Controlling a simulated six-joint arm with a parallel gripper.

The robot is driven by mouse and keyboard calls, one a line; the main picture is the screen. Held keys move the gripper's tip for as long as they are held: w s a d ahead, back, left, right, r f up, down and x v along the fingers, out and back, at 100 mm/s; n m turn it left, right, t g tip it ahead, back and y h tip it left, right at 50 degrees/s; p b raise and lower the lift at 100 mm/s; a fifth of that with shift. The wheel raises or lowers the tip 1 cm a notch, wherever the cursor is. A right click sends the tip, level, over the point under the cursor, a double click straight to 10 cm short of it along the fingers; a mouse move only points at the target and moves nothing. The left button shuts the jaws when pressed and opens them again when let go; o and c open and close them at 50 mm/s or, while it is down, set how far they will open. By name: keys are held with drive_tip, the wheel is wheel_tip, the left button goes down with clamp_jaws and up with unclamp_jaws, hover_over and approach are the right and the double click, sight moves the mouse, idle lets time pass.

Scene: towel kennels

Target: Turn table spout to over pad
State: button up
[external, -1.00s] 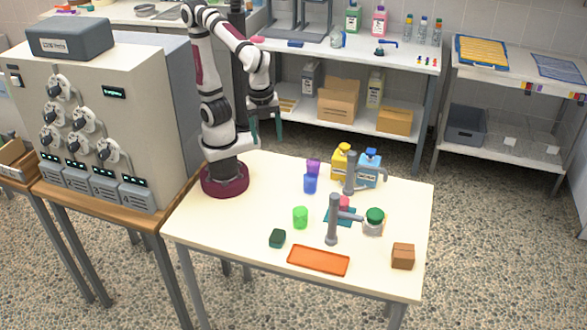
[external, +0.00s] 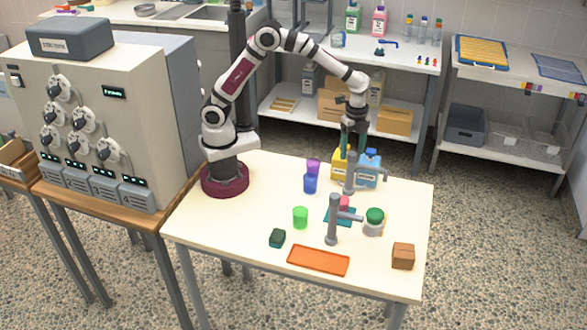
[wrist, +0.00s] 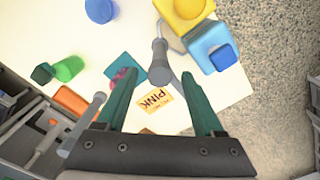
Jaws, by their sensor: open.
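Two grey spouts stand on the white table. The rear spout (external: 351,180) has its arm pointing right in the external view, past the bottles. The front spout (external: 333,222) has its arm pointing right towards a green-topped jar (external: 374,220). A teal pad (external: 330,216) lies between them with a pink thing (external: 343,203) on it; the pad also shows in the wrist view (wrist: 122,58). My gripper (external: 353,153) is open and empty, pointing down above the rear spout. In the wrist view the rear spout (wrist: 159,66) shows between and beyond my fingertips.
Purple (external: 313,165), blue (external: 310,184) and green (external: 300,217) cups stand left. An orange tray (external: 318,260) and brown box (external: 403,256) are at the front. A card reads PINK (wrist: 155,99).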

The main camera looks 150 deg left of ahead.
drive_tip(key=shift+f, duration=0.75)
clamp_jaws()
drive_tip(key=shift+r, duration=0.1)
idle(0.8)
